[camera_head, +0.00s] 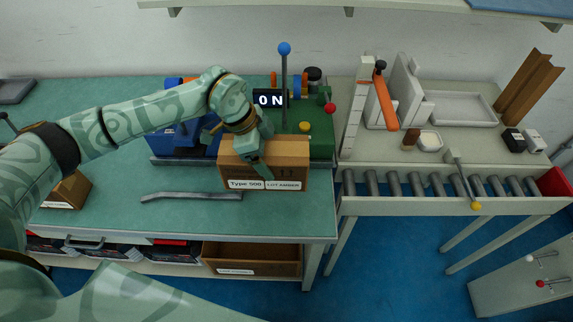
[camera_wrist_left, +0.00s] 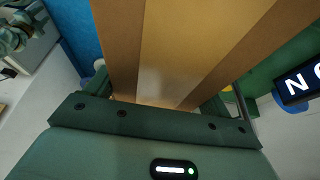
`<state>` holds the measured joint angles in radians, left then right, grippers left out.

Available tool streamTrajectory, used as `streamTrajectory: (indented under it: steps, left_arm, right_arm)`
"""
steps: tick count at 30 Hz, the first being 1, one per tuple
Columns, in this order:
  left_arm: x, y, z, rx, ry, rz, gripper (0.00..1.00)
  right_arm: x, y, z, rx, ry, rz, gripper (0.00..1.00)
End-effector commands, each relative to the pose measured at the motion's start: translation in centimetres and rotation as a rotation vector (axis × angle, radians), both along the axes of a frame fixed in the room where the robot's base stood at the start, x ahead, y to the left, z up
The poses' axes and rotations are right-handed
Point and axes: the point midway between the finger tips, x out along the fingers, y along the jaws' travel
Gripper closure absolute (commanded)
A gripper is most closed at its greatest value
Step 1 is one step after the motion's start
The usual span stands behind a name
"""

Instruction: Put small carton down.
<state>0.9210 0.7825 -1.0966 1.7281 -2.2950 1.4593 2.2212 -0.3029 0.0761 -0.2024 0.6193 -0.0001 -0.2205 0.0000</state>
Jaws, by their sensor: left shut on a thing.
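The small carton (camera_head: 284,157) is a brown box with white labels on its front, one reading "Type 500". In the head view it is at the right part of the green bench (camera_head: 110,110), in front of the green machine. My left gripper (camera_head: 257,168) is over the carton and shut on it. In the left wrist view the carton's brown face and lighter tape strip (camera_wrist_left: 165,50) fill the space between the fingers. I cannot tell whether the carton's underside touches the bench.
A grey bent bar (camera_head: 191,196) lies in front of the carton. A green machine (camera_head: 321,144) with levers and a blue device (camera_head: 180,137) stand behind. A roller conveyor (camera_head: 430,184) is at the right. The bench's left middle is clear.

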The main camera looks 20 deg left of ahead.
Motion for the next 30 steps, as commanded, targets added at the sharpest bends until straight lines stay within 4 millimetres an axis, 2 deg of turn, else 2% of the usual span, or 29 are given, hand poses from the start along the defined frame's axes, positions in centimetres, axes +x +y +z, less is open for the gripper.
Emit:
streamTrajectory:
  steps: [1,3,6,10,17,23,30]
  left_arm:
    - [1.4,-0.7,-0.8,-0.003,-0.003,0.002,0.69]
    - [2.5,-1.3,-2.3,-0.003,0.000,0.001,0.69]
    - [3.9,-1.9,-4.1,-0.002,0.000,0.002,0.69]
    - [5.1,-2.5,-5.5,-0.003,-0.003,0.002,0.69]
    - [5.9,-2.9,-6.6,-0.004,-0.002,0.000,0.69]
    - [5.9,-2.9,-9.5,-0.002,0.000,0.002,0.69]
    - [6.0,-2.9,-9.5,-0.002,-0.003,0.001,0.69]
  right_arm:
    - [-0.1,-0.2,-0.7,-0.002,0.003,0.000,0.64]
    - [-0.1,-0.3,-1.3,-0.004,0.005,-0.001,0.64]
    - [-0.3,-0.4,-2.0,-0.005,0.009,-0.002,0.64]
    - [-0.4,-0.5,-2.6,-0.006,0.013,-0.002,0.64]
    - [-0.5,-0.5,-3.1,-0.006,0.015,-0.002,0.64]
    - [-0.8,-0.5,-4.2,-0.006,0.021,-0.002,0.64]
    - [-0.7,-0.4,-4.0,-0.006,0.020,-0.001,0.64]
